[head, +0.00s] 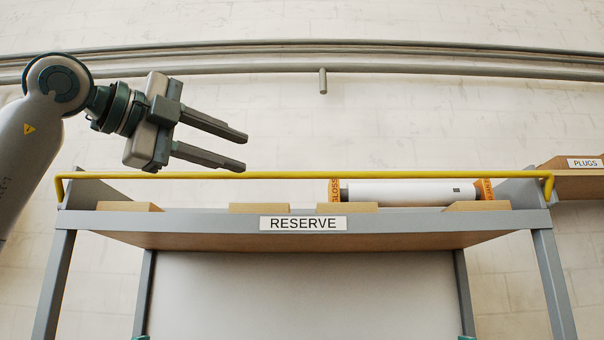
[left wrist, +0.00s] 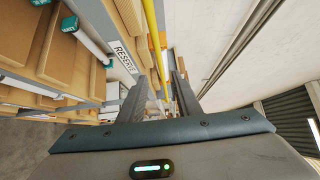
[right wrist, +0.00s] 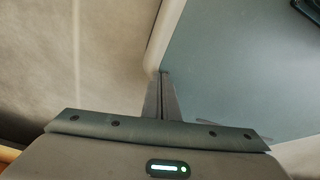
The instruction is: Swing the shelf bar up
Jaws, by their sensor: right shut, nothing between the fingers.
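The yellow shelf bar (head: 300,175) runs level across the front of the top shelf marked RESERVE (head: 180,220), its bent ends at the shelf's two sides. My left gripper (head: 246,153) is open and empty, its fingers pointing right, just above the bar's left half in the head view. In the left wrist view the bar (left wrist: 153,32) runs lengthwise toward the gap between the open fingers; contact does not show. My right gripper (right wrist: 163,76) is shut and empty in the right wrist view, in front of a grey-blue panel, and is out of the head view.
A white roll with orange ends (head: 410,192) lies on the shelf behind the bar, among several wooden blocks (head: 260,208). A pipe (head: 430,69) runs along the wall above. A PLUGS box (head: 572,180) stands at the right. The space above the bar's middle is clear.

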